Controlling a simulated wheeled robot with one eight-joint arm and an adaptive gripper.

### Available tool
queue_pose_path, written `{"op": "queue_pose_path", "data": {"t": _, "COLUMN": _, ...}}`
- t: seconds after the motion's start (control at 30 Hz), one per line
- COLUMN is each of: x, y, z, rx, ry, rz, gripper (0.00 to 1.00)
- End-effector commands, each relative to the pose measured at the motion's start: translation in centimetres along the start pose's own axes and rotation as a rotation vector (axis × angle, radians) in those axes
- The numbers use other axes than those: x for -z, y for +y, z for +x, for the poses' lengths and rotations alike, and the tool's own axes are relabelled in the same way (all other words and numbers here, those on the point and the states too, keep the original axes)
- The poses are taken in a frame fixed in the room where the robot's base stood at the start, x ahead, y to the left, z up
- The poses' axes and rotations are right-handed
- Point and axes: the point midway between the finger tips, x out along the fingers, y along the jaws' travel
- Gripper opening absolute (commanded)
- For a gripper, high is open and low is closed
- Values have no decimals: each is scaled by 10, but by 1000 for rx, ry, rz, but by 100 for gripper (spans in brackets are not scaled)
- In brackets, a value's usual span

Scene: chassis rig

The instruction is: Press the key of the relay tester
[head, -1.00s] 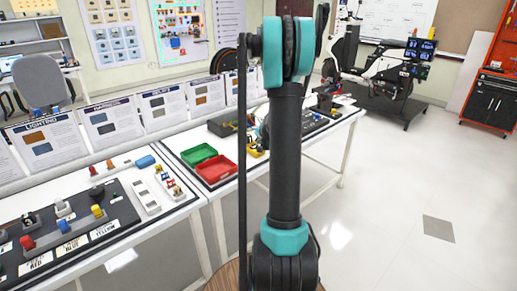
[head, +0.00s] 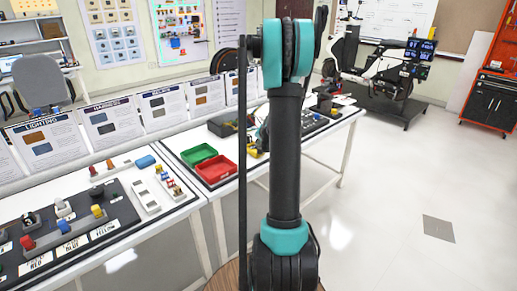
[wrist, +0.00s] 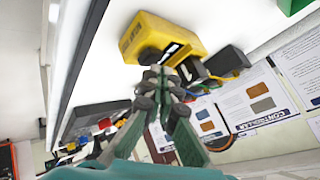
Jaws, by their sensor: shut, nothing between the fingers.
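A yellow box-shaped device (wrist: 185,35), which looks like the relay tester, sits on the white bench top in the wrist view. It has dark lettering on one side and a dark round part (wrist: 150,55) on its near edge, perhaps the key. My gripper (wrist: 160,76) is shut and empty, its fingertips close to that dark part. I cannot tell whether they touch it. In the head view only a small bit of yellow (head: 253,152) shows beside my arm, which hides the gripper and the rest of the device.
Black blocks with coloured wires (wrist: 225,62) stand beside the yellow device. Printed cards (wrist: 250,98) line the bench's back. In the head view, a green tray (head: 199,153) and a red tray (head: 214,170) lie left of my arm.

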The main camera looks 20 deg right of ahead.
Motion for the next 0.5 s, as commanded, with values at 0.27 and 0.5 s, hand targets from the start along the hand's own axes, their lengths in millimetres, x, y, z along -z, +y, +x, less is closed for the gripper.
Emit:
{"op": "queue_pose_path", "data": {"t": 0.27, "x": -1, "y": 1, "z": 2, "rx": 0, "ry": 0, "rz": 0, "gripper": 0}}
{"op": "queue_pose_path", "data": {"t": 0.5, "x": -2, "y": 2, "z": 4, "rx": 0, "ry": 0, "rz": 0, "gripper": 0}}
